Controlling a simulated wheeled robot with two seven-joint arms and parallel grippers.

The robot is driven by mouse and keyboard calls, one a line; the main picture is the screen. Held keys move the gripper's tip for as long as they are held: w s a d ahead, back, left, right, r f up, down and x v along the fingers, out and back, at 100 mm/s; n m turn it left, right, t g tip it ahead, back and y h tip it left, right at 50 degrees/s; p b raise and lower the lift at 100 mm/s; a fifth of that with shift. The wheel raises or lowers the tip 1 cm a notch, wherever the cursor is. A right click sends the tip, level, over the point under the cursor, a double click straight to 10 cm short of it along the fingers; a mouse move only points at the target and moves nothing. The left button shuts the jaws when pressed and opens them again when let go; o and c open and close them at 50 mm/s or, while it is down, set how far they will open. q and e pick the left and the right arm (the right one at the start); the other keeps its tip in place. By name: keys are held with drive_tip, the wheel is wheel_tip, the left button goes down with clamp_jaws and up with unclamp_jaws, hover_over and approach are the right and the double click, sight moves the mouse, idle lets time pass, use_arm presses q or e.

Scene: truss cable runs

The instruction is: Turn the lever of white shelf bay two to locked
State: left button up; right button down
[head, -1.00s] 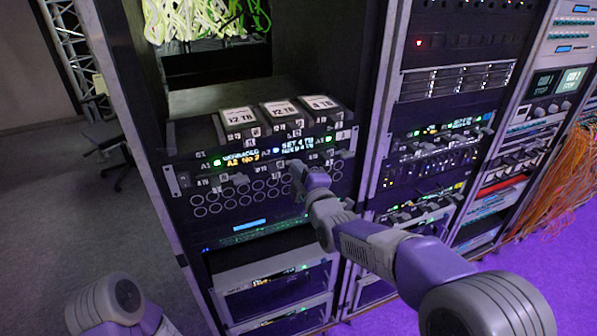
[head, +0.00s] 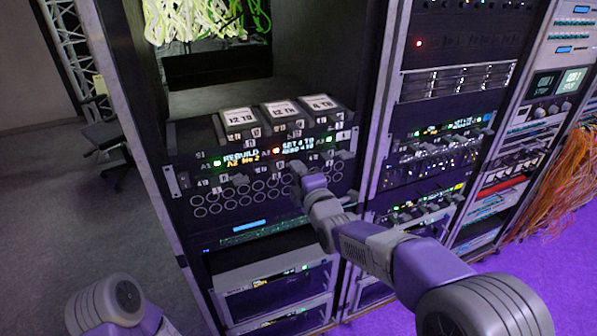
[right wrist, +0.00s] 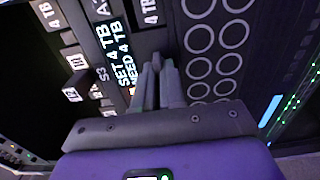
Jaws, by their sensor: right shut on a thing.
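The drive shelf (head: 205,172) sits in the left rack, with a row of bays under small lit displays. The left display (head: 240,158) reads REBUILD and A2 No 2; the other reads SET 4 TB, NEED 4 TB. The lights by A1 (head: 217,163) and A3 (head: 328,154) are green; the A2 light (head: 276,151) is orange. My right gripper (head: 297,167) is at the middle bay, shut on its lever, which the fingers mostly hide. In the right wrist view, the fingers (right wrist: 157,70) close on a narrow grey piece beside the display. My left gripper is out of view.
Three loose drives, marked 12 TB (head: 238,117), 12 TB (head: 281,112) and 4 TB (head: 320,106), lie on top of the shelf. A second rack (head: 440,100) stands to the right. Orange cables (head: 560,190) hang at far right. The floor at left is mostly clear.

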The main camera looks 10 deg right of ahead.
drive_tip(key=c, duration=1.2)
unclamp_jaws()
drive_tip(key=shift+c, duration=0.2)
drive_tip(key=shift+s, duration=0.1)
drive_tip(key=p+v, duration=0.1)
drive_tip(key=v, duration=0.6)
drive_tip(key=shift+s, duration=0.15)
drive_tip(key=shift+d, duration=0.1)
